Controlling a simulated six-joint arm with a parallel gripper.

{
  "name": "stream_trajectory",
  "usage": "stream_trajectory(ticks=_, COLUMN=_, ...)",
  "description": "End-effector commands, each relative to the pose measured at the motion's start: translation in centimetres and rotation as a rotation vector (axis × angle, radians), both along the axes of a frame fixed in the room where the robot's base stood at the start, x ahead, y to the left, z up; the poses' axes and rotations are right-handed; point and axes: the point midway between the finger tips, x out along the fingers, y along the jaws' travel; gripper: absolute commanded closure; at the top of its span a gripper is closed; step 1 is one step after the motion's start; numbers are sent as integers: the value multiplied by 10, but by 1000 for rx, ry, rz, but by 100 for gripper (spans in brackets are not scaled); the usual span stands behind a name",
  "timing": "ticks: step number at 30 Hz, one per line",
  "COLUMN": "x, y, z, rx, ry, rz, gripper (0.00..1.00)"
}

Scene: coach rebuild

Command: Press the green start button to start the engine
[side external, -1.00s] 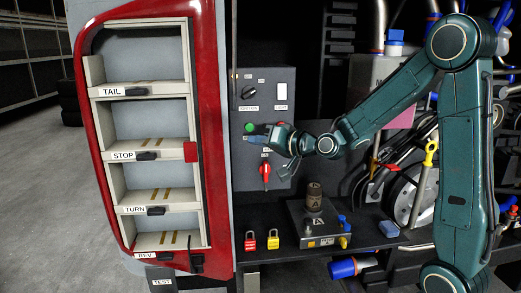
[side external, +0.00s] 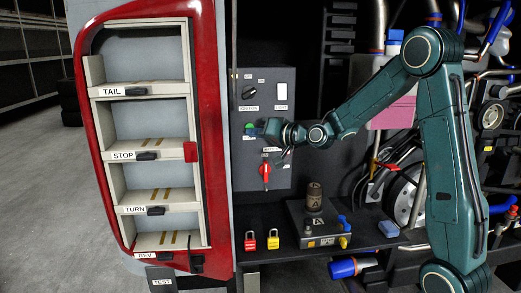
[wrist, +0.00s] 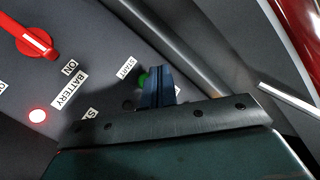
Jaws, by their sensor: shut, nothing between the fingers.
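The green start button (side external: 250,128) is on the dark grey control panel (side external: 275,185), left of my gripper. In the wrist view the green button (wrist: 143,80) shows only as a sliver beside my fingertips, next to a START label (wrist: 126,68). My gripper (side external: 262,130) is shut and empty, with its blue fingers at the button's height. In the wrist view the closed fingertips (wrist: 155,70) overlap the button and hide most of it. I cannot tell whether they touch it.
A red lamp (wrist: 38,115) shows in the wrist view. A red-framed shelf rack (side external: 216,120) stands left. Padlocks (side external: 273,239) lie on the bench below.

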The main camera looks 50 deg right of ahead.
Motion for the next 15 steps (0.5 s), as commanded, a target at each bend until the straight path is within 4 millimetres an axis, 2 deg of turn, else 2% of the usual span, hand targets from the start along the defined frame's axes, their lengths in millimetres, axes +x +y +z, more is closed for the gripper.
stream_trajectory(ticks=6, x=12, y=-11, z=0, rx=0, ry=-1, rz=0, gripper=100)
stream_trajectory(ticks=15, x=16, y=-16, z=0, rx=0, ry=-1, rz=1, gripper=100)
